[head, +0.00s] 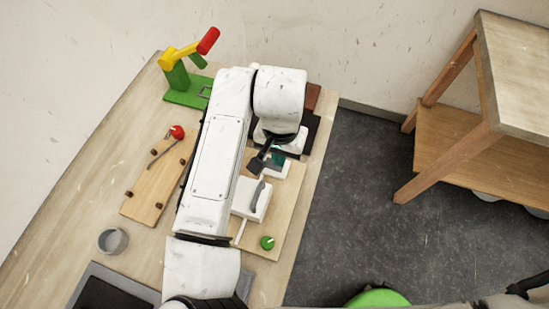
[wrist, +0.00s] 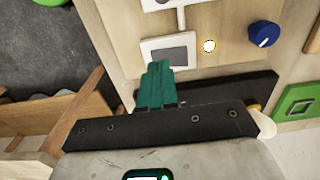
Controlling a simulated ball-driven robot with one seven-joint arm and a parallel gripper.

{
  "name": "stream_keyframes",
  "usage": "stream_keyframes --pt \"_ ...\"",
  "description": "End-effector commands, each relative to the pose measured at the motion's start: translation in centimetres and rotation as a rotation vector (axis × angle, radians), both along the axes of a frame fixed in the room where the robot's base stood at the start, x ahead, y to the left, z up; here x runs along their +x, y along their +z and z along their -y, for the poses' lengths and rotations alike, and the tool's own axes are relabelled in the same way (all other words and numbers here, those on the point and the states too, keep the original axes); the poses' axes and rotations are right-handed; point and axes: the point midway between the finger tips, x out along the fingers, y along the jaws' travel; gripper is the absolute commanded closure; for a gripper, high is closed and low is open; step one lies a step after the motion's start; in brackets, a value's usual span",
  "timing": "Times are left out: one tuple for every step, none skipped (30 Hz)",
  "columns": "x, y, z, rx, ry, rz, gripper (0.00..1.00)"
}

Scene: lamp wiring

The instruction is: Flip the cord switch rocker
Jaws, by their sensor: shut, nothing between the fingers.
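The switch is a white housing with a grey rocker (wrist: 170,56) in the wrist view, near the top middle. In the head view part of its white housing (head: 283,172) shows beside my gripper. My gripper (wrist: 158,68) has teal fingers, shut with nothing between them. The fingertips overlap the near edge of the housing and the rocker's lower left part. I cannot tell whether they touch it. In the head view my gripper (head: 277,157) is partly hidden by my wrist. Which way the rocker is tilted is unclear.
The board also carries a white box with a grey lever (head: 255,198) and a green knob (head: 267,243). A grey cup (head: 112,240) stands on the table, left of my arm.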

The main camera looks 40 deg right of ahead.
Motion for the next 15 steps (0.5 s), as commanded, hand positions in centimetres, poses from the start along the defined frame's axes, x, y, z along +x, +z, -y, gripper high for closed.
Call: stream_keyframes --pt "0.0 0.7 0.0 0.0 0.0 0.0 1.0" --pt "0.0 0.9 0.0 0.0 0.0 0.0 1.0" --pt "0.0 1.2 0.0 0.0 0.0 0.0 1.0" --pt "0.0 1.5 0.0 0.0 0.0 0.0 1.0" --pt "0.0 1.7 0.0 0.0 0.0 0.0 1.0" --pt "0.0 2.0 0.0 0.0 0.0 0.0 1.0" --pt "0.0 2.2 0.0 0.0 0.0 0.0 1.0" --pt "0.0 2.4 0.0 0.0 0.0 0.0 1.0" --pt "0.0 2.7 0.0 -0.001 0.0 0.001 1.0" --pt "0.0 2.9 0.0 -0.001 0.0 0.001 1.0" --pt "0.0 3.1 0.0 -0.001 0.0 0.001 1.0" --pt "0.0 3.4 0.0 -0.001 0.0 0.001 1.0" --pt "0.0 3.6 0.0 -0.001 0.0 0.001 1.0" --pt "0.0 3.8 0.0 -0.001 0.0 0.001 1.0" --pt "0.0 4.1 0.0 -0.001 -0.001 0.001 1.0"
